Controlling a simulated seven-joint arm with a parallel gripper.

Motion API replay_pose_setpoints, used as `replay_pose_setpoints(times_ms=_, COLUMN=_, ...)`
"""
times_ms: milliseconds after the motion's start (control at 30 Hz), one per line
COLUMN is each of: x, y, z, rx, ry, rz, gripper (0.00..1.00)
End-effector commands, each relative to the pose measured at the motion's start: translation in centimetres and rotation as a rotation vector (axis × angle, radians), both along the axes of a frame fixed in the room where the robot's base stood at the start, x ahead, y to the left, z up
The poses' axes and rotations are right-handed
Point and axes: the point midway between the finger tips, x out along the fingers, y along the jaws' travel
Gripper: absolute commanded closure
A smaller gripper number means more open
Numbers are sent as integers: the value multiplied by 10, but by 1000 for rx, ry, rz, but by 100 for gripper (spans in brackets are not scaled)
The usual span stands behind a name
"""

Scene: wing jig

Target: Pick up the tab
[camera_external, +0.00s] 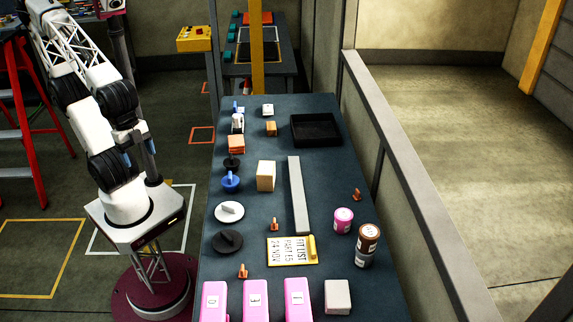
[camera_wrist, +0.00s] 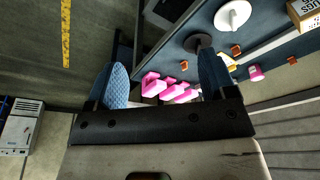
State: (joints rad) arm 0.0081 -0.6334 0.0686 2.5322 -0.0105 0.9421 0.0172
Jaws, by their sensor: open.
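I cannot tell which is the tab. Orange pieces also show in the wrist view, one near the white disc (camera_wrist: 236,50) and another by the pink blocks (camera_wrist: 184,65). My gripper (camera_wrist: 163,78) is open and empty, its blue finger pads wide apart, well away from the table.
A fit-list card (camera_external: 288,251), a long grey bar (camera_external: 298,195), a white disc (camera_external: 229,211) and a black disc (camera_external: 227,241) lie mid-table. Pink blocks (camera_external: 256,300) line the front. Jars (camera_external: 343,220) stand right; a black tray (camera_external: 316,130) sits at the back.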

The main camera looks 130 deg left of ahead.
Motion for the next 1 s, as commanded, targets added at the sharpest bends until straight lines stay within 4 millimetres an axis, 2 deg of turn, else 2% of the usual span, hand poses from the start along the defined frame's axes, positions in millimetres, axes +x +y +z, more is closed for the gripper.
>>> replay_pose_setpoints(times_ms=33, x=0, y=0, z=0, rx=0, ry=0, rz=0, gripper=30)
replay_pose_setpoints(times_ms=233, x=0, y=0, z=0, rx=0, ry=0, rz=0, gripper=61)
replay_pose_setpoints(times_ms=667, x=6, y=2, z=1, rx=4, ry=4, rz=-10, gripper=61)
replay_pose_setpoints(times_ms=867, x=29, y=9, z=1, rx=19, ry=19, rz=-54, gripper=61)
replay_pose_setpoints(times_ms=1000, x=56, y=20, z=0, rx=37, ry=38, rz=-109, gripper=61)
